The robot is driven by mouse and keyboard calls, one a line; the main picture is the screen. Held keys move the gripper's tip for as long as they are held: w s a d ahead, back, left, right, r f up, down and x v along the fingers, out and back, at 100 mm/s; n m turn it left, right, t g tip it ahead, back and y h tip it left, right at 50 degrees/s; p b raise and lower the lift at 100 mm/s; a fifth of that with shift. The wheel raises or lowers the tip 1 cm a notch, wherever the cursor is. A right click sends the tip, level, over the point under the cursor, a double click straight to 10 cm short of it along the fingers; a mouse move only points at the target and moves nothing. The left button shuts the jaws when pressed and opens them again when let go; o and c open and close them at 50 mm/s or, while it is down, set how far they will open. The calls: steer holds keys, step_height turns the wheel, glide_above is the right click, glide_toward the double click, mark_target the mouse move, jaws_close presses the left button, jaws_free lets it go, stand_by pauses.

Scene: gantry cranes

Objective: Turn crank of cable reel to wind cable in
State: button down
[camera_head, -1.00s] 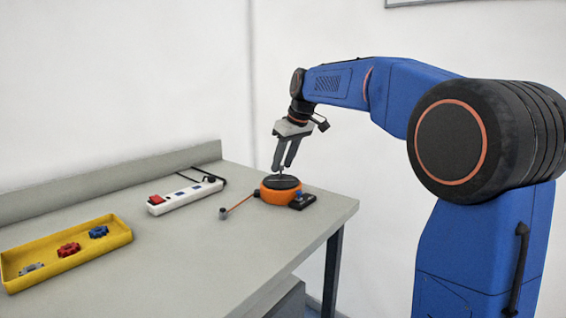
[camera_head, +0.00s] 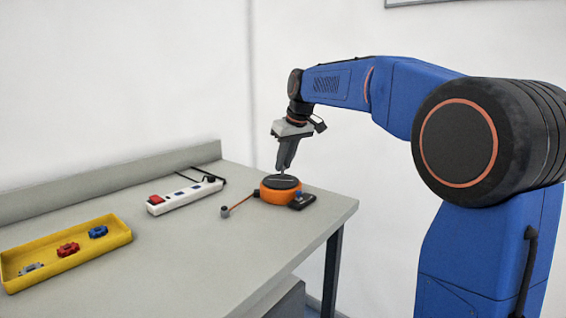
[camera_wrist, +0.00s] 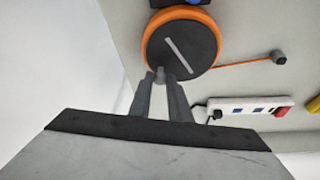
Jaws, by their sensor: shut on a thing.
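The cable reel (camera_head: 269,195) is an orange round drum with a dark top disc, near the bench's right end. In the wrist view its dark disc (camera_wrist: 193,38) carries a pale stripe. The crank knob (camera_wrist: 160,76) shows at the disc's rim, between my fingertips. My gripper (camera_head: 282,170) points down from above and is shut on the knob; the wrist view also shows its fingers (camera_wrist: 161,86). An orange cable (camera_head: 241,202) runs from the reel to a small dark end piece (camera_head: 225,212) lying on the bench.
A dark block with a blue part (camera_head: 301,200) sits at the reel's right. A white power strip (camera_head: 184,197) with a red switch lies left of the reel. A yellow tray (camera_head: 108,248) with small parts is at the front left. The grey bench (camera_head: 190,262) is clear in front.

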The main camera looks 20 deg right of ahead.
mark_target(297, 181)
steer(key=m+h, duration=0.1)
steer(key=m, duration=0.1)
steer(key=s+m, duration=0.1)
steer(key=m, duration=0.1)
steer(key=d+m+h, duration=0.1)
steer(key=m, duration=0.1)
steer(key=shift+s+h, duration=0.2)
steer(key=shift+h, duration=0.1)
steer(key=m, duration=0.2)
steer(key=s+m+h, duration=0.1)
steer(key=m+h, duration=0.1)
steer(key=m, duration=0.1)
steer(key=shift+s+d+m, duration=0.2)
steer(key=shift+s+m, duration=0.1)
steer(key=m+g, duration=0.1)
steer(key=m, duration=0.1)
steer(key=s+m+h, duration=0.1)
steer(key=m, duration=0.1)
steer(key=shift+s+a+g, duration=0.1)
steer(key=shift+a+g, duration=0.05)
steer(key=shift+g, duration=0.25)
steer(key=shift+s+a+m+g+h, duration=0.15)
steer(key=shift+s+m+g, duration=0.15)
steer(key=shift+m, duration=0.7)
steer(key=shift+s+a+m+g+h, duration=0.15)
steer(key=shift+m+g, duration=0.15)
steer(key=shift+m, duration=0.7)
steer(key=c, duration=1.7)
jaws_free()
steer(key=shift+o, duration=0.2)
